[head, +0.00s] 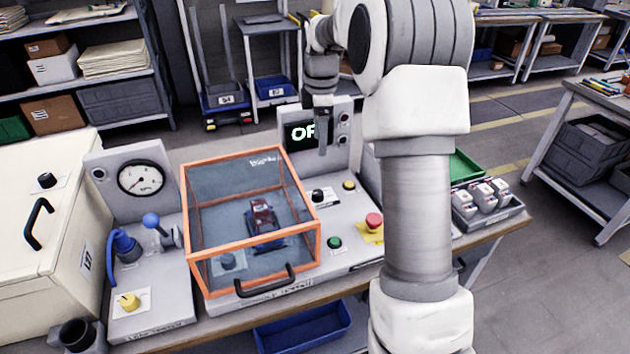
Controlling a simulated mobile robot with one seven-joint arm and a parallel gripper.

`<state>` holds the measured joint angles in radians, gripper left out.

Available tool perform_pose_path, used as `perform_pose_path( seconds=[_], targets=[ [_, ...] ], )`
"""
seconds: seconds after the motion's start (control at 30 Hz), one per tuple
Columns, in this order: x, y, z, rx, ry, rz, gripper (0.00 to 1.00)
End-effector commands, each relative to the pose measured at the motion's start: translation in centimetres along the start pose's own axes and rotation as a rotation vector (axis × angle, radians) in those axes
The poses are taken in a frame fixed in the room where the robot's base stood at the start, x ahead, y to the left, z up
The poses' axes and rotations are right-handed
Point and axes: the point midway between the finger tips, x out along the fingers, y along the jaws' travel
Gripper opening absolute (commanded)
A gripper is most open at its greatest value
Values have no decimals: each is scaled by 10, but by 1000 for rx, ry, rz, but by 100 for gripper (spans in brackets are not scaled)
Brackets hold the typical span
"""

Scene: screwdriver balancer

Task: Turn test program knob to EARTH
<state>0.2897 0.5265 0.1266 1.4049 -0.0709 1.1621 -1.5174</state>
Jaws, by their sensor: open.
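A black rotary knob (318,195) sits on a pale label plate on the sloped grey panel, right of the orange-framed clear cover. It may be the test program knob; its lettering and pointer direction are too small to read. A display (302,134) behind it shows green characters starting "OF", the rest hidden by my gripper. My gripper (323,145) points down in front of the display, above and behind the knob in the picture, apart from it. It is open and nothing shows between its fingers.
The closed clear cover (250,210) holds a dark red and blue device (263,222). Near the knob are a yellow button (349,185), a green button (334,242) and a red mushroom button (374,220). A gauge (141,178) stands left. My arm hides the panel's right side.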

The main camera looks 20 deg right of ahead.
Motion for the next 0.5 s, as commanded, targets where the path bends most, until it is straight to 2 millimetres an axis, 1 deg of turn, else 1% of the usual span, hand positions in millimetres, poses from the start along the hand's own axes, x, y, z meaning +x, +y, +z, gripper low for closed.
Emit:
perform_pose_path(
  seconds=[0.17, 0.27, 0.5],
  targets=[
    [10, 2, 1, -11, 1, -5, 71],
    [23, 1, 1, -11, 1, -6, 71],
    [75, 0, 1, -10, 1, -8, 71]
  ],
)
